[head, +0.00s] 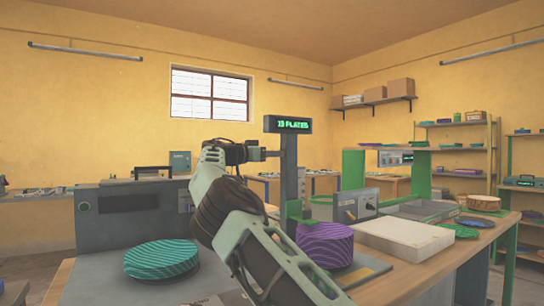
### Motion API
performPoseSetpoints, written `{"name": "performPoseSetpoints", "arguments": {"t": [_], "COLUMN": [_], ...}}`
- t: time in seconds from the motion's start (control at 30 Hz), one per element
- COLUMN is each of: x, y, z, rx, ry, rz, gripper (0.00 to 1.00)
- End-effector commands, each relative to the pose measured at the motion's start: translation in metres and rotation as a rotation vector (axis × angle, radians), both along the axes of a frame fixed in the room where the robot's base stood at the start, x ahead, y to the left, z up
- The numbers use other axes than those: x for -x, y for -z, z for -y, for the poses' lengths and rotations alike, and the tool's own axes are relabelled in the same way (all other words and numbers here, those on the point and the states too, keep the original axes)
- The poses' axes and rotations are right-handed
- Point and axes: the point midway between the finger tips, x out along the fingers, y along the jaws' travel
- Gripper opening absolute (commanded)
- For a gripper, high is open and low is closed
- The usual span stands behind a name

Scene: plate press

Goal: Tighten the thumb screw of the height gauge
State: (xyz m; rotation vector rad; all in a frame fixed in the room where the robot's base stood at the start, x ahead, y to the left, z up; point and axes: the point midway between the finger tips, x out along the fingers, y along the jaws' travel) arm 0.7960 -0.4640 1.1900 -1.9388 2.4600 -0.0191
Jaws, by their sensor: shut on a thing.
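The height gauge is a dark upright post (289,180) with a green-lit display (288,125) on top that ends in "PLATES". A green arm (297,213) sits low on the post, by a stack of purple plates (324,242). My gripper (266,154) reaches the left side of the post, below the display, and is shut on the small thumb screw there. The screw is too small and too covered by the fingers to see clearly. My arm hides the lower left of the gauge.
A teal plate stack (160,258) lies left on a grey machine (120,225).

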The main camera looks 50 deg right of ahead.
Motion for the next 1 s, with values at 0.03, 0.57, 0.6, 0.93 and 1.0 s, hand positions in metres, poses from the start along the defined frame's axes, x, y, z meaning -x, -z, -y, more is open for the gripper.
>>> {"name": "performPoseSetpoints", "arguments": {"t": [0.03, 0.57, 0.6, 0.93, 1.0], "x": [-0.001, 0.000, 0.000, -0.009, -0.013], "y": [0.003, 0.001, 0.001, 0.000, 0.000], "z": [-0.001, 0.000, 0.000, -0.035, -0.051], "rx": [-0.005, -0.002, -0.002, -0.001, 0.000], "ry": [0.001, 0.000, 0.000, -0.003, -0.005], "rz": [0.002, 0.000, 0.000, -0.001, -0.001], "gripper": [0.12, 0.56, 0.56, 0.56, 0.56]}}
